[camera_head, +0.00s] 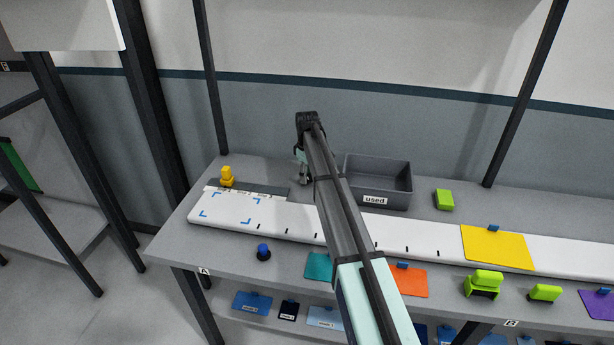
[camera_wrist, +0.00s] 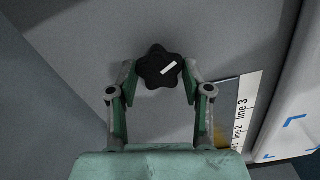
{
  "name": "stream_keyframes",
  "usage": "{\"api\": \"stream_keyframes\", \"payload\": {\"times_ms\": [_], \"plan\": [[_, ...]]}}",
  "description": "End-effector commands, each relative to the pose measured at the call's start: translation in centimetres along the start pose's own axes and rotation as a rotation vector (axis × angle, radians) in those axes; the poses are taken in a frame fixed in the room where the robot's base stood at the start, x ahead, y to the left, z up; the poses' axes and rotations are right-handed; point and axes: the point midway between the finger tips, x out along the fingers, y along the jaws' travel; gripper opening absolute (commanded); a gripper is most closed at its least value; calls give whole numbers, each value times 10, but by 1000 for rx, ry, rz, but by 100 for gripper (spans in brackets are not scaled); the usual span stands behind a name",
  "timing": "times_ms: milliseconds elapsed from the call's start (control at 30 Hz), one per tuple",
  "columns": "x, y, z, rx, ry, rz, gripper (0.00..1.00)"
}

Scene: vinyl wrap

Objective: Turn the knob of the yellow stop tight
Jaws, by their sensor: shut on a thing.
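My gripper (camera_wrist: 159,76) is shut on a black star-shaped knob (camera_wrist: 156,62) with a white mark on its top. One finger is at each side of it in the wrist view. In the head view my gripper (camera_head: 303,178) is low over the back of the table, near the right end of a grey strip; the knob cannot be made out there. A yellow block (camera_head: 227,178), which looks like the yellow stop, stands at the strip's left end. How the knob joins the stop is not visible.
A strip marked with lines (camera_wrist: 240,110) lies beside the white board (camera_head: 290,222) with blue corner marks. A grey bin labelled "used" (camera_head: 378,170) stands right of my gripper. A small blue-topped piece (camera_head: 263,252) is on the front of the table. Green blocks and coloured sheets lie to the right.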

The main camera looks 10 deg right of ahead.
Motion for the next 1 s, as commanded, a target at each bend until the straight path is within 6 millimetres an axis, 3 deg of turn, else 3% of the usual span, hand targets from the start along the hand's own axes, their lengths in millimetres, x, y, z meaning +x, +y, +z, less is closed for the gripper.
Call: {"api": "stream_keyframes", "payload": {"times_ms": [1000], "plan": [[2,-2,1,965,-4,-3,15]]}}
